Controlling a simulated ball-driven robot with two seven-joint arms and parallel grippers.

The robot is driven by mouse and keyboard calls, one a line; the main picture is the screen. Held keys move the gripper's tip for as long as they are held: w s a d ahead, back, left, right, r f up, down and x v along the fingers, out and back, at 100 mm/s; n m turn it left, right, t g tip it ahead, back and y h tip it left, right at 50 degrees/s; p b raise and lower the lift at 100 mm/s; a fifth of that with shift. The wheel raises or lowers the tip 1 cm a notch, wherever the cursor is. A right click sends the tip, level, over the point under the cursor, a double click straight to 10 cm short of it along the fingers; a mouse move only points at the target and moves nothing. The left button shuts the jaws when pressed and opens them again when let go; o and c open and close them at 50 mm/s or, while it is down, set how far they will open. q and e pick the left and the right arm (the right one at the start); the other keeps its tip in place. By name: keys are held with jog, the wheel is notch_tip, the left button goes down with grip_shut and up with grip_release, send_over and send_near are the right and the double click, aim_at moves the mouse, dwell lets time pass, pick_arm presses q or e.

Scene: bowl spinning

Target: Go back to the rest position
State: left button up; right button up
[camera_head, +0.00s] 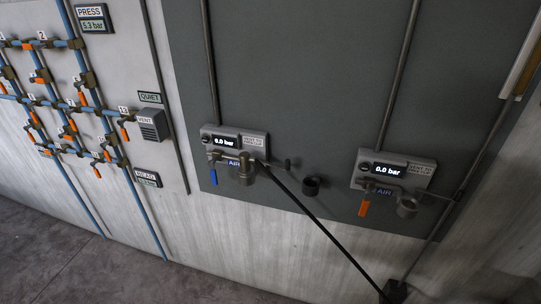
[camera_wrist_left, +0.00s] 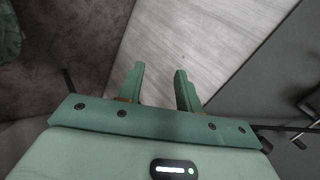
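My left gripper (camera_wrist_left: 160,88) shows in the left wrist view with its two green fingers apart and nothing between them. Beyond the fingers are a pale wall surface (camera_wrist_left: 190,35) and dark floor (camera_wrist_left: 85,45). The gripper touches nothing that I can see. Neither gripper shows in the head view, and my right gripper is in no view.
A dark wall panel (camera_head: 290,70) holds a left air unit (camera_head: 252,141) with a blue handle and a right air unit (camera_head: 420,168) with an orange handle; both displays appear to read 0.0 bar. A black hose (camera_head: 325,232) slants down. Blue pipes (camera_head: 90,103) with valves stand left.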

pick_arm(q)
jog(key=s+a+f+n+g+b, duration=0.2)
jog(key=s+a+f+n, duration=0.2)
jog(key=s+f, duration=0.3)
jog(key=s+a+f+n+g+y+b, duration=0.1)
jog(key=s+a+f+n, duration=0.4)
jog(key=s, duration=1)
jog(key=s+a+f+n+g+b, duration=0.3)
jog(key=s+a+f+n+g, duration=0.1)
jog(key=s+a+f, duration=0.4)
jog(key=s+f+n, duration=0.1)
jog(key=s+f, duration=0.1)
jog(key=s, duration=0.1)
jog(key=shift+a+f+g+b, duration=0.25)
jog(key=shift+f+g+b, duration=0.05)
jog(key=shift+f+b, duration=0.1)
